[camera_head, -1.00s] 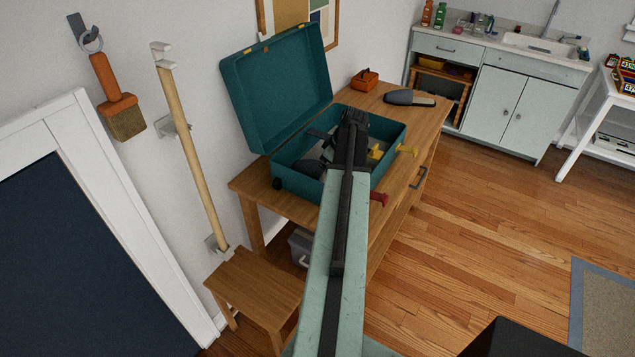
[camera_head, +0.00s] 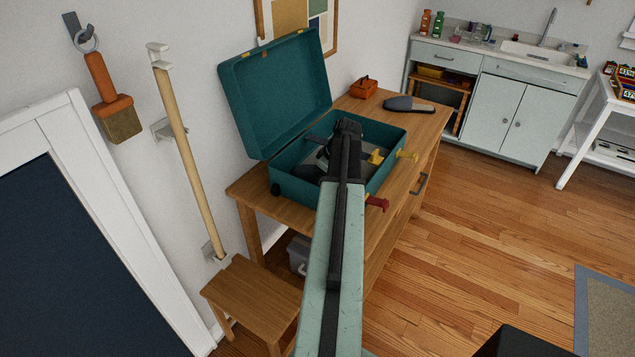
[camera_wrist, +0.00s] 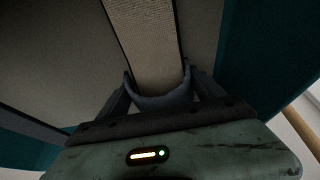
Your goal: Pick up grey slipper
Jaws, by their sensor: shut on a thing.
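In the wrist view, the grey slipper (camera_wrist: 160,101) shows a blue-grey rim and a long beige insole running away from me. My gripper (camera_wrist: 160,88) is shut on its rim, with a finger on each side. In the head view, my gripper (camera_head: 346,130) is over the open teal case (camera_head: 386,128) on the wooden desk, and my arm hides the held slipper there.
The case lid (camera_head: 275,95) stands open on the left. An orange basket (camera_head: 364,88) stands behind.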

